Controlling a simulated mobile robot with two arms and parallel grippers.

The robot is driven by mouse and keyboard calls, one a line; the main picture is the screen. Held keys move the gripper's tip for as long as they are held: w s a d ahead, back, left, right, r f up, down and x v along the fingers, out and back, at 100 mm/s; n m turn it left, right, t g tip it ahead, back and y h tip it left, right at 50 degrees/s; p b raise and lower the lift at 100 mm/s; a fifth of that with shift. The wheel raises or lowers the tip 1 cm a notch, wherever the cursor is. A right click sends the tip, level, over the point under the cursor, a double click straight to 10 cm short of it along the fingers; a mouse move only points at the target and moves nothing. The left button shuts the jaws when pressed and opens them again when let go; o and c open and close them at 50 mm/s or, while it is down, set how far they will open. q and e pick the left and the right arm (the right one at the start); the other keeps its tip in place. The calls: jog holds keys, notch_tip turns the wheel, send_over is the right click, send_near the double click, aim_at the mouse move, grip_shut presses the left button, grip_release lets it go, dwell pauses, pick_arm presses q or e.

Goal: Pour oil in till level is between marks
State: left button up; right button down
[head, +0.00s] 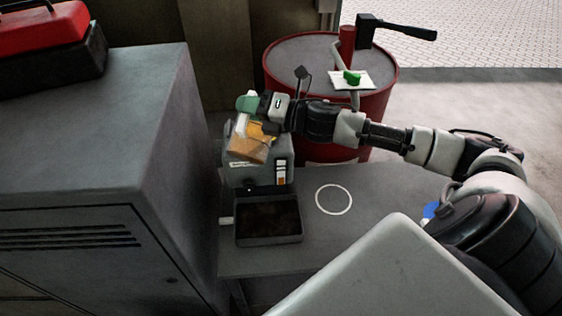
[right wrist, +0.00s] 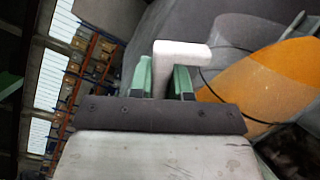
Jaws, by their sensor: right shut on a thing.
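My right gripper (head: 262,104) is shut on the pale handle of an oil jug (head: 250,148) with amber content. The green finger pads sit on both sides of the handle (right wrist: 180,52) in the right wrist view, with the amber part of the jug (right wrist: 265,80) beside them. The jug is tilted over a grey box-shaped unit (head: 240,175). A sight gauge (head: 281,173) on its front shows orange and white, but the marks are too small to read. The jug hides the unit's top opening, and I cannot see any oil stream. My left gripper is not in view.
A dark tray (head: 298,238) stands in front of the unit on the grey bench (head: 335,235). A white ring (head: 333,199) marks clear bench to its right. A red drum (head: 318,150) stands behind. A tall grey cabinet (head: 150,160) stands close on the left.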

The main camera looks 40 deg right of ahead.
jog(key=shift+r, duration=0.1)
dwell(0.3)
jog(key=shift+w+d, duration=0.15)
jog(key=shift+d, duration=0.05)
dwell(0.4)
jog(key=shift+w+d+r+m+p, duration=0.1)
jog(key=shift+d+r+m+p, duration=0.05)
jog(key=shift+m+p, duration=0.25)
jog(key=shift+w+d+r+m+p, duration=0.15)
jog(key=shift+d+m+p, duration=0.1)
jog(key=shift+m+p, duration=0.05)
jog(key=shift+r, duration=0.1)
dwell(0.5)
